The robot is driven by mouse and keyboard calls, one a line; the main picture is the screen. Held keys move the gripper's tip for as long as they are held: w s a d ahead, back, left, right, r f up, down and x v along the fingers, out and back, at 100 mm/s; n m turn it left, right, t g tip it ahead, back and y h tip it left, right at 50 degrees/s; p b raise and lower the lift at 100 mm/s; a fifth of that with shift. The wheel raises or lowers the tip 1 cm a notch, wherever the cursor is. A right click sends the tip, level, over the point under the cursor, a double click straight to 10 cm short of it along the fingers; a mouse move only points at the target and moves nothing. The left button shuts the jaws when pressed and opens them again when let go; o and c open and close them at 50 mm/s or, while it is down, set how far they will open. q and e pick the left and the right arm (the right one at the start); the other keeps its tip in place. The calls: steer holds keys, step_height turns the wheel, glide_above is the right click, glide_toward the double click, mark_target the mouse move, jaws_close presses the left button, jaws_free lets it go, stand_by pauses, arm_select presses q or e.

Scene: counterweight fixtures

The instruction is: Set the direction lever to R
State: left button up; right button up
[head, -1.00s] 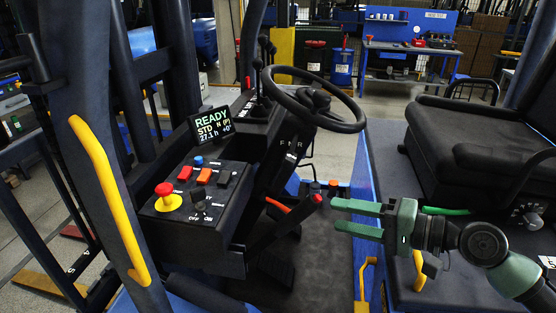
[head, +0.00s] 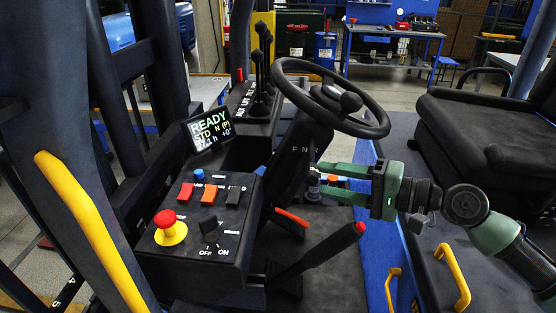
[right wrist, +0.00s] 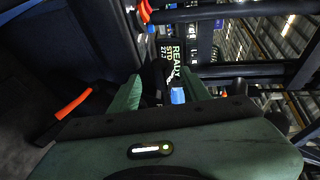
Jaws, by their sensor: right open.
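The letters F N R are on the steering column (head: 300,155) below the steering wheel (head: 330,95). The display (head: 210,128) reads READY, STD, N (P). My right gripper (head: 316,179) is open at the column, just right of the letters, fingers pointing left. A small dark stub with a greyish end, perhaps the direction lever (head: 314,180), shows at its fingertips; I cannot tell whether they touch it. In the right wrist view the open fingers (right wrist: 160,92) frame a dark shape and a blue patch, with the rotated display (right wrist: 175,52) beyond. My left gripper is out of view.
A black lever with a red tip (head: 327,252) rises below my right gripper. An orange lever (head: 291,217) is near the column's foot. The side panel carries a red stop button (head: 165,219) and several switches. The seat (head: 485,135) stands at right.

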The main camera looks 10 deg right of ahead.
mark_target(312, 158)
steer(key=p+x, duration=0.1)
steer(key=x, duration=0.1)
steer(key=p+x, duration=0.1)
steer(key=x, duration=0.1)
steer(key=r+p+x, duration=0.1)
steer(key=x, duration=0.1)
steer(key=shift+a+p, duration=0.1)
steer(key=shift+p, duration=0.3)
steer(key=shift+w+a+f, duration=0.45)
steer(key=shift+a, duration=0.15)
jaws_close()
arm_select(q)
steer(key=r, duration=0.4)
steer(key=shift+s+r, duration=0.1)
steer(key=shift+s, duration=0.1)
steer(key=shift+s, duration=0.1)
arm_select(e)
steer(key=shift+f, duration=0.1)
